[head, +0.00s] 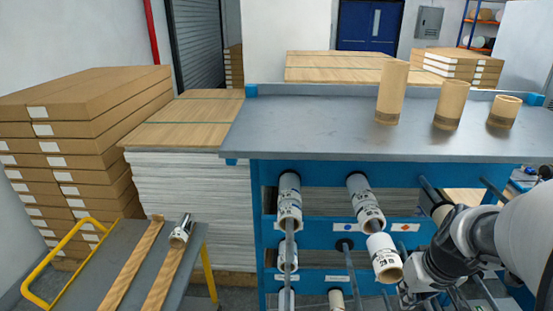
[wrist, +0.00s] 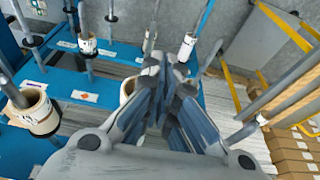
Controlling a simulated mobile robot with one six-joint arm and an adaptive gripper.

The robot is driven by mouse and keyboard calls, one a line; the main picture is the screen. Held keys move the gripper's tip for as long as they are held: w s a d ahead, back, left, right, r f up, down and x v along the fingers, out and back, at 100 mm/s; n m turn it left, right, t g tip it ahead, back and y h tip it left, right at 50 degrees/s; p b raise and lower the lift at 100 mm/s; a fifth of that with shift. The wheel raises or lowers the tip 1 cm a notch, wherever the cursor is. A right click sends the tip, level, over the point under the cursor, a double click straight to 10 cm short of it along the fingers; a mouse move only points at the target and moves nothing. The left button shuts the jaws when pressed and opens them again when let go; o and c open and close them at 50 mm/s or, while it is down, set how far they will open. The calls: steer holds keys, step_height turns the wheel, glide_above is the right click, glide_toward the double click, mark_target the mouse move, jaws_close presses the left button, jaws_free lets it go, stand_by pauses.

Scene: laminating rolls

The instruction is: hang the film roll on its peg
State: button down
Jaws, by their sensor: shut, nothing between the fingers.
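White-wrapped film rolls with tan cores sit on the blue rack's pegs. One roll (head: 384,258) is in line with the roll (head: 365,205) on the upper middle peg and nearer to me; whether it is on that peg I cannot tell. My gripper (head: 405,292) is low at the right, close beside that nearer roll. In the wrist view my gripper (wrist: 172,72) is shut and empty, and its fingers partly hide a tan-rimmed roll (wrist: 128,88). Another roll (head: 181,232) lies on wooden strips on the cart.
The blue rack (head: 258,200) has a grey top (head: 300,125) with several upright tan tubes (head: 391,90). Bare pegs (head: 495,190) stick out towards me. The cart (head: 75,270) with yellow rails stands at left. Stacked boxes (head: 90,140) fill the far left.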

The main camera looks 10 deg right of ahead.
mark_target(386, 282)
steer(key=w+d+f+b, duration=0.2)
steer(key=w+f, duration=0.4)
steer(key=f, duration=0.4)
steer(key=shift+w+d+b, duration=0.25)
steer(key=shift+w+b, duration=0.05)
steer(key=shift+b, duration=0.05)
steer(key=shift+w+d, duration=0.25)
steer(key=shift+w, duration=0.65)
steer(key=shift+w+d, duration=0.2)
steer(key=shift+w, duration=0.65)
steer(key=shift+s, duration=0.1)
